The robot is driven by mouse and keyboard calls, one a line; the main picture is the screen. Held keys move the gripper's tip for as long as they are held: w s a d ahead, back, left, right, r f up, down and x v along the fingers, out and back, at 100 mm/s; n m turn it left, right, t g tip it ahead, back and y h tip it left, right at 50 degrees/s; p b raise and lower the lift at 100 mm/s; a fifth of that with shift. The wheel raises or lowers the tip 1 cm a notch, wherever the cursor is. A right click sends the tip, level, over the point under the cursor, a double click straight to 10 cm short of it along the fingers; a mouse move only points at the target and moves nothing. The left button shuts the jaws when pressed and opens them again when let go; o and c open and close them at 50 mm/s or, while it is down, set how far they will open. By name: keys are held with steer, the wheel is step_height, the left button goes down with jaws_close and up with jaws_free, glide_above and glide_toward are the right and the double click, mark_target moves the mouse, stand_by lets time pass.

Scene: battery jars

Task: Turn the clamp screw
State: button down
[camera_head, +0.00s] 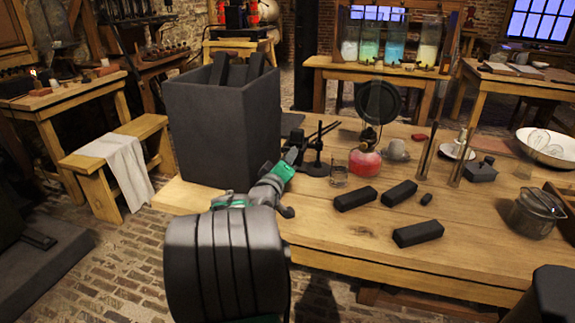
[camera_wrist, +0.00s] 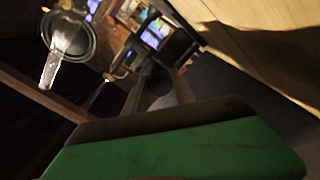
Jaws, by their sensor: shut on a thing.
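A small black clamp (camera_head: 298,138) sits at the left end of the wooden table, beside the tall dark box. My gripper (camera_head: 292,157) reaches to it from the front, with its green part just behind the fingers. The fingers are shut at the clamp, on what appears to be its screw; the screw itself is too small and covered to make out. In the wrist view, the green finger part fills the bottom, and dark parts (camera_wrist: 165,88) show beyond it; I cannot tell finger from clamp there.
The tall dark box (camera_head: 222,130) stands close left of my gripper. To the right are a black stand (camera_head: 317,160), a small glass (camera_head: 339,176), a flask with red liquid (camera_head: 365,160) and dark blocks (camera_head: 418,233).

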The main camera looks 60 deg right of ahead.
stand_by(0.3)
steer(key=c, duration=1)
jaws_free()
steer(key=shift+c, duration=0.2)
steer(key=a, duration=0.2)
steer(key=s+a, duration=0.1)
steer(key=a, duration=0.4)
steer(key=shift+s+a, duration=0.15)
steer(key=shift+a, duration=0.25)
